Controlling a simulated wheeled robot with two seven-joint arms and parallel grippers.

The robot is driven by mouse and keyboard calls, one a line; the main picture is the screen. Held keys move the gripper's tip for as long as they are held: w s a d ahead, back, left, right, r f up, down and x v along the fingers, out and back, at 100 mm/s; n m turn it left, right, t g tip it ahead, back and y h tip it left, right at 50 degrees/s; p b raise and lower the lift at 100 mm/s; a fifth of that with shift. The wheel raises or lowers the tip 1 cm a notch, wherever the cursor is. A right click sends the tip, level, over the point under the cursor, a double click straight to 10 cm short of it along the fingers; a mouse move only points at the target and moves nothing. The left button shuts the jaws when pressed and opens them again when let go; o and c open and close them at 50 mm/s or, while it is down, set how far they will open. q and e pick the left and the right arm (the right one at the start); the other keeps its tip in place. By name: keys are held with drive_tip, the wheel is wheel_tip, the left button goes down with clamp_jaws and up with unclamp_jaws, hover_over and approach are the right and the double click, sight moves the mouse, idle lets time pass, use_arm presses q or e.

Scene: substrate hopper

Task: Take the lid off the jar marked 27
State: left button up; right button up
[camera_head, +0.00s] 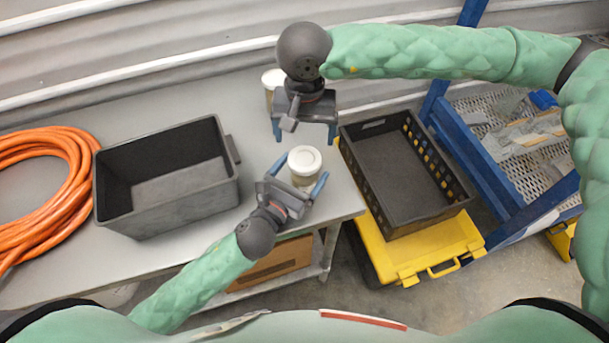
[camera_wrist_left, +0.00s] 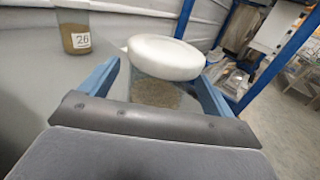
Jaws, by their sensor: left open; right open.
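A jar (camera_head: 301,180) with a white lid (camera_head: 304,159) stands near the right end of the grey table. No label shows on it, so I cannot read its number. My left gripper (camera_head: 299,174) is open, with a blue finger on either side of this jar. In the left wrist view the lid (camera_wrist_left: 166,57) sits on the jar (camera_wrist_left: 155,93) between the spread fingers. My right gripper (camera_head: 305,132) is open and empty, just behind the jar. A second jar (camera_head: 270,98) with a pale lid stands farther back, partly hidden by my right gripper; in the left wrist view a jar (camera_wrist_left: 75,40) is marked 26.
A black bin (camera_head: 190,205) and a coiled orange hose (camera_head: 75,150) lie on the table (camera_head: 60,285) to the left. Right of the table, a black crate (camera_head: 440,215) rests on a yellow case (camera_head: 410,262). A blue-framed rack (camera_head: 490,185) stands at the far right.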

use_arm(q)
drive_tip(key=shift+x, duration=0.75)
